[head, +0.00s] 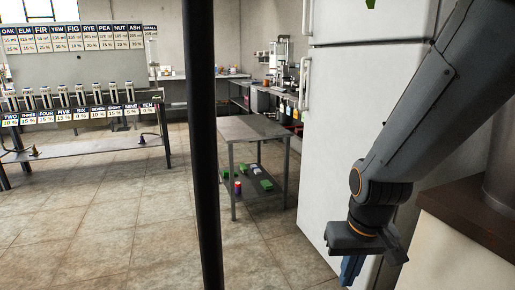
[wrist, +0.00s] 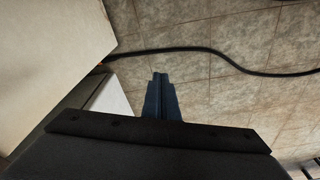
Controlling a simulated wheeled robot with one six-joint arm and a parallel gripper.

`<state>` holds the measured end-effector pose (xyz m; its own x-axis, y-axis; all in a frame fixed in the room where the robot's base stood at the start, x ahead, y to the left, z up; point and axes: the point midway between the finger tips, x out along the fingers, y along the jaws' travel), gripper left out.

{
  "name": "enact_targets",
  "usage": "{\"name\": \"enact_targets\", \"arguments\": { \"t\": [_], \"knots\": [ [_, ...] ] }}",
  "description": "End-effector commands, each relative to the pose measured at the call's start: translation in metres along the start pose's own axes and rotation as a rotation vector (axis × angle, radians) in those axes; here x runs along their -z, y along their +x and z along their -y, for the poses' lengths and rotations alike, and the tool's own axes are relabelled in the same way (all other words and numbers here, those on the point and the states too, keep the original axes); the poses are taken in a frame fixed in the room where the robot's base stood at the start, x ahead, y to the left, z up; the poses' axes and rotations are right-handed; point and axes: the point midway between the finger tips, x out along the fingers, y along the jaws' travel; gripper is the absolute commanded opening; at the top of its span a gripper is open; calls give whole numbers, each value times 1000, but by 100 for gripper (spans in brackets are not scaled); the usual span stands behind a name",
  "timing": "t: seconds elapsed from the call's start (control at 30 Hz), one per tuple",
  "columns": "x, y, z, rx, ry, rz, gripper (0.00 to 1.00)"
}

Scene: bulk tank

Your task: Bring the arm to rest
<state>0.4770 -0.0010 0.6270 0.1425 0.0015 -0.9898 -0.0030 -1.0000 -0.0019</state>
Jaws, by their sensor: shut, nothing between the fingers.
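My arm hangs down at the right of the head view, in front of a white fridge (head: 345,120). My gripper (head: 350,272) points down at the lower edge of the head view, its blue fingers partly cut off. In the wrist view my gripper (wrist: 160,78) has its two blue fingers together, with nothing between them. Below it is bare tiled floor.
A cream cabinet (wrist: 50,50) stands close on the left in the wrist view. A black cable (wrist: 205,51) crosses the floor. A grey table (head: 250,128) with small items on its lower shelf stands mid-room. A dark post (head: 203,150) rises in front. Floor at left is open.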

Motion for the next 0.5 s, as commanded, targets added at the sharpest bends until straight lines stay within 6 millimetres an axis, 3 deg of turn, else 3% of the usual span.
{"name": "enact_targets", "arguments": {
  "t": [0.03, 0.5],
  "knots": [
    [-4, -22, 0, 0, 0, 6, 0],
    [-35, -137, 1, 1, 2, 68, 0]
  ]
}}
